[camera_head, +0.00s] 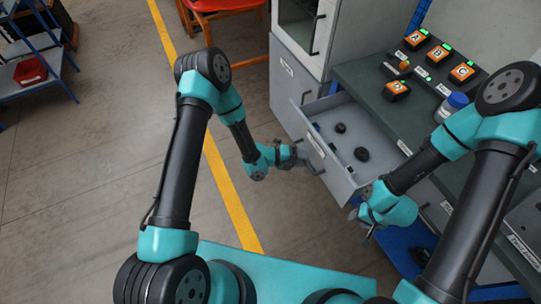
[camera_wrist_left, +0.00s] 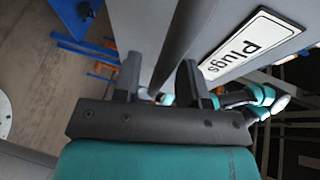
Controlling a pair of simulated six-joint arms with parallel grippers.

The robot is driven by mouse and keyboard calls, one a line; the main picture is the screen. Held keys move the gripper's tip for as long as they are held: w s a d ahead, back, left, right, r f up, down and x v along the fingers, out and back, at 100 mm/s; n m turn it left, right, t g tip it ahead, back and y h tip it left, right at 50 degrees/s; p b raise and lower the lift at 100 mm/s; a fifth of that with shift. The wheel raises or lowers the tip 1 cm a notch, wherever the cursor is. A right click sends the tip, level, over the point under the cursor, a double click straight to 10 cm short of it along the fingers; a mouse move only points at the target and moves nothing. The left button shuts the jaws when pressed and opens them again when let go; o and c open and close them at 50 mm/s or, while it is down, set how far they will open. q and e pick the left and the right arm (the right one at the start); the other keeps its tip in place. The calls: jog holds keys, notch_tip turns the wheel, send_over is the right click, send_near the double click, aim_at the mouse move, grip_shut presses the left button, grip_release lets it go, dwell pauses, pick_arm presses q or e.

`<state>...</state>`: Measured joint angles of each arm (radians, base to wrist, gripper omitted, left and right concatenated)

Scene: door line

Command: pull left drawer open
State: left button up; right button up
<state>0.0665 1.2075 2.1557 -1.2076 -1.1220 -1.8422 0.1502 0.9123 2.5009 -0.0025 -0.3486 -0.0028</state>
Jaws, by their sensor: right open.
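The left drawer (camera_head: 350,177) is grey and stands pulled out from under the workbench, with several dark round items inside. My left gripper (camera_head: 297,156) is at the handle on its front. A "Plugs" label (camera_wrist_left: 240,45) is on the drawer front beside the bar. My right gripper (camera_head: 366,222) is open and empty near the drawer's front right corner.
A grey cabinet (camera_head: 297,75) stands left of the drawer. Clear floor with a yellow line (camera_head: 230,190) lies to the left.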

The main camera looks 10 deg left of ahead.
pick_arm(q)
jog(key=v, duration=1.7)
jog(key=shift+r, duration=0.1)
jog(key=s+a+f+n+y, duration=0.1)
jog(key=a+f+n+y, duration=0.2)
jog(key=n, duration=0.6)
jog(key=s+a+f+n+y, duration=0.1)
jog(key=s+f+n+y, duration=0.3)
jog(key=n, duration=0.6)
jog(key=s+a+r+n+g+y, duration=0.1)
jog(key=s+n+g+y, duration=0.2)
jog(key=s+n, duration=0.6)
jog(key=n+y, duration=0.1)
jog(key=n, duration=0.4)
jog(key=shift+a+r+n+g+y, duration=0.3)
jog(key=shift+r+n, duration=0.05)
jog(key=shift+n, duration=0.05)
